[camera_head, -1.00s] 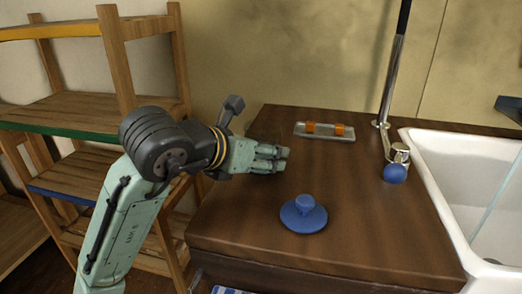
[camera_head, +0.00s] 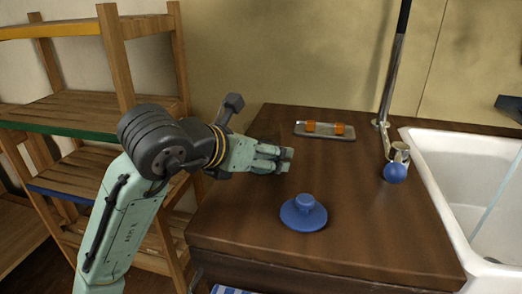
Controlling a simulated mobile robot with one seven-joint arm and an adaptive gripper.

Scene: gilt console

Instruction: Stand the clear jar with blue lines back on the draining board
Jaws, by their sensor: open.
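I do not make out a clear jar with blue lines in this view. A wooden counter (camera_head: 350,225) runs up to the sink on the right. I cannot tell whether it is the draining board; no separate board shows. My gripper (camera_head: 284,160) is above the counter's left part, pointing right, open, with no held thing visible. Its fingers partly overlap each other in the picture.
A blue knobbed disc (camera_head: 303,214) lies near the counter's front. A grey tray (camera_head: 345,138) with orange pieces lies at the back. A tap (camera_head: 394,155) with a blue ball stands by the white sink (camera_head: 440,185). Wooden shelves (camera_head: 85,105) stand left.

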